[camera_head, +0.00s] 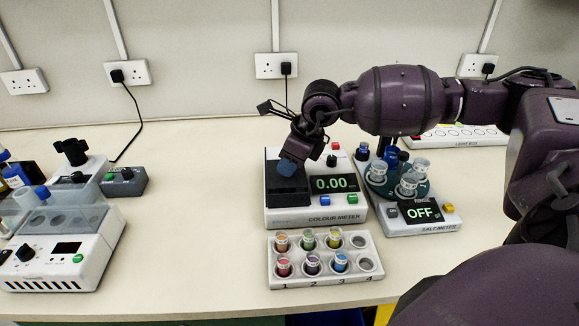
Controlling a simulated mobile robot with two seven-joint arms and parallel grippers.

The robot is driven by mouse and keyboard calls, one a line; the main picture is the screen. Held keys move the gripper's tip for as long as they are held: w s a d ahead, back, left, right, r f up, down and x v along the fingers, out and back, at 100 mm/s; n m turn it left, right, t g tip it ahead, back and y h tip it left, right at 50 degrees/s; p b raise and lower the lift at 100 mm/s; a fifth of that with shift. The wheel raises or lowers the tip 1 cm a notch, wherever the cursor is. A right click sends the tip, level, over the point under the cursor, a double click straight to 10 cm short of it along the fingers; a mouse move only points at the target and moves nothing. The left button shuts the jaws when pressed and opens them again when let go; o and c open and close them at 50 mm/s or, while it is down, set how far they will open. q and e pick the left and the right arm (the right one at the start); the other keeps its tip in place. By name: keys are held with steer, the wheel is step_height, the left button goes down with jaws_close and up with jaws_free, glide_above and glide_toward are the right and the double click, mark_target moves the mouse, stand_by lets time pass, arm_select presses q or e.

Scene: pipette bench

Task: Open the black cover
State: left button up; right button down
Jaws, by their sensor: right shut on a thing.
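The colour meter (290,217) is a white box with a screen reading 0.00, right of the middle of the bench. Its black cover (288,191) is on the left part of its top. My right gripper (287,166) reaches in from the right, with its blue fingertips down at the cover. It is shut on the black cover, though the fingers hide the exact contact. How far the cover is raised is hard to tell. My left gripper is not in view.
A white rack (325,278) with several coloured vials stands in front of the meter. The salt meter (420,228), reading OFF, stands close on the right with a vial carousel. Another white device (62,265) is at the left. Bench between is clear.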

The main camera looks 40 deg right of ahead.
steer(key=w, duration=0.1)
steer(key=w+d+b, duration=0.1)
steer(key=w+d, duration=0.1)
steer(key=shift+w+d+f, duration=0.15)
steer(key=shift+w+f, duration=0.15)
steer(key=shift+w, duration=0.1)
steer(key=w+d+b, duration=0.1)
steer(key=w, duration=0.1)
steer(key=w+d+b, duration=0.1)
steer(key=w, duration=0.1)
steer(key=shift+d+r, duration=0.1)
steer(key=shift+d, duration=0.05)
steer(key=shift+w+d+r, duration=0.15)
steer(key=shift+w+d, duration=0.15)
steer(key=shift+w, duration=0.05)
steer(key=shift+r, duration=0.1)
steer(key=c, duration=0.9)
jaws_free()
